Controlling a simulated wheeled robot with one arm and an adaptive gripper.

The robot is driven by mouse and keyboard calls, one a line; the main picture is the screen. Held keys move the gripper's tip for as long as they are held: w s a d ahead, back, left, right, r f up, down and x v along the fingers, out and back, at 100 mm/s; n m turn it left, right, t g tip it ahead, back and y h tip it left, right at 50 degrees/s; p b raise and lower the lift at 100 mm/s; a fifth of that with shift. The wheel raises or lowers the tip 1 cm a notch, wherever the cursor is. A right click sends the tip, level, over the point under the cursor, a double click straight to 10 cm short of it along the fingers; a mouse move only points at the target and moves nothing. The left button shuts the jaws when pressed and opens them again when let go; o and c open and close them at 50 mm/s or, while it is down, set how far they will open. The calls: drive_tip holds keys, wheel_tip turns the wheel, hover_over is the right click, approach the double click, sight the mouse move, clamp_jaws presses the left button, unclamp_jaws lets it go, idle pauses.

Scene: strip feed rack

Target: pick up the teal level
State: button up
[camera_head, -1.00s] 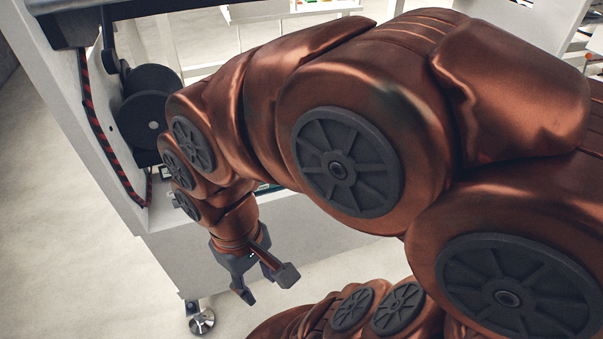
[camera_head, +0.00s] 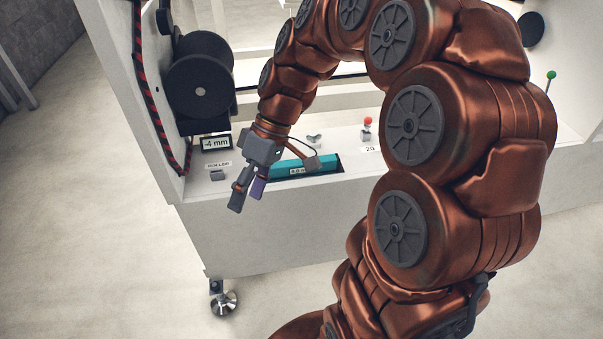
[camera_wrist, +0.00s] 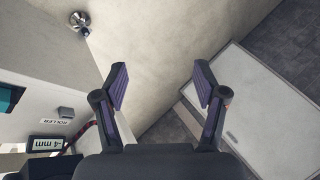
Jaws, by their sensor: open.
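The teal level (camera_head: 318,165) lies lengthwise on the white ledge of the rack, in or beside a dark slot, with a small white label on its side. My arm partly covers it in the head view. In the wrist view only a teal end of it shows (camera_wrist: 8,98), at the left edge. My gripper (camera_head: 246,200) is open and empty, in front of the ledge at the left end of the level and apart from it. Its two fingers also show in the wrist view (camera_wrist: 161,88), with bare floor between them.
A "-4 mm" display (camera_head: 215,143) and a "ROLLER" label (camera_head: 219,165) sit left of the level. A black roll (camera_head: 199,88) hangs at the rack's left post. The floor in front is clear.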

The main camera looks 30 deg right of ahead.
drive_tip(key=w+d+f+n+t+y+b, duration=0.1)
drive_tip(key=w+d+f+n+y+b, duration=0.15)
drive_tip(key=w+d+f, duration=0.35)
drive_tip(key=n+t+y+b, duration=0.2)
drive_tip(key=t+b, duration=0.5)
drive_tip(key=t, duration=0.1)
approach(300, 167)
drive_tip(key=shift+w+d+r, duration=0.2)
drive_tip(key=shift+w, duration=0.35)
drive_tip(key=shift+w+p+x, duration=0.25)
drive_tip(key=shift+p+x, duration=0.2)
drive_tip(key=shift+x, duration=3.35)
drive_tip(key=shift+d, duration=0.25)
drive_tip(key=shift+c, duration=0.4)
clamp_jaws()
